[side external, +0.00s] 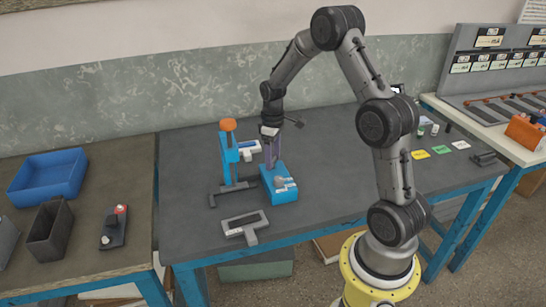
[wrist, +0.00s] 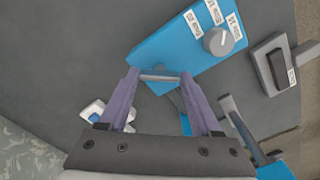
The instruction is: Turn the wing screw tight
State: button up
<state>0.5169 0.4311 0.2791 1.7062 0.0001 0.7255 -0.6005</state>
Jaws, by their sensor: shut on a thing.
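The wing screw (wrist: 160,76) shows in the wrist view as a short grey bar at the edge of a blue box (wrist: 205,50). My gripper (wrist: 160,74), with purple fingers, is shut on it, one fingertip at each end of the bar. The box has a grey round knob (wrist: 217,41) and white labels on its top face. In the side view my gripper (side external: 270,166) points down at the back of the blue box (side external: 283,195). The screw is hidden there by the fingers. I cannot tell how tight the screw is.
A blue stand with an orange top (side external: 228,125) rises close to the left of my gripper. A white and blue item (side external: 249,147) lies behind. A grey device (side external: 245,224) sits at the front edge. The table right of the box is mostly clear.

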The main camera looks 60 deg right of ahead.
jog(key=m, duration=0.5)
jog(key=shift+r+m, duration=0.1)
jog(key=shift+m, duration=2.4)
jog(key=o, duration=1.4)
notch_tip(320, 180, up, 14)
jog(key=shift+f, duration=0.1)
